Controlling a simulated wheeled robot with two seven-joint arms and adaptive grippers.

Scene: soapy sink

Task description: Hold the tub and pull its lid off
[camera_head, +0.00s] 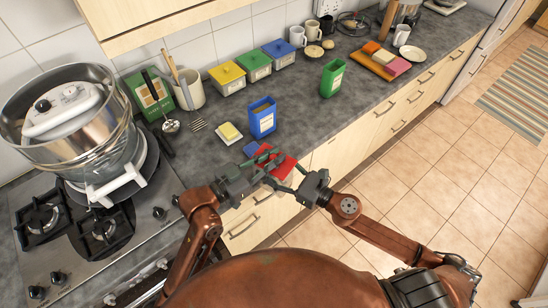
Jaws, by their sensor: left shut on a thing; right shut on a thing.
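A red tub (286,165) is between my two grippers at the front edge of the counter, partly hidden by their fingers. My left gripper (269,163) is shut on it from the left. My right gripper (292,174) is shut on it from the right. I cannot make out the seam between tub and lid, or which gripper has which part. I also cannot tell whether the red tub touches the counter.
Yellow (228,78), green (254,65) and blue (279,53) lidded tubs stand along the wall. A blue open-topped box (262,118) and a green one (333,78) stand nearer. A yellow block (229,132) lies left. The stove with a large pot (72,150) is far left.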

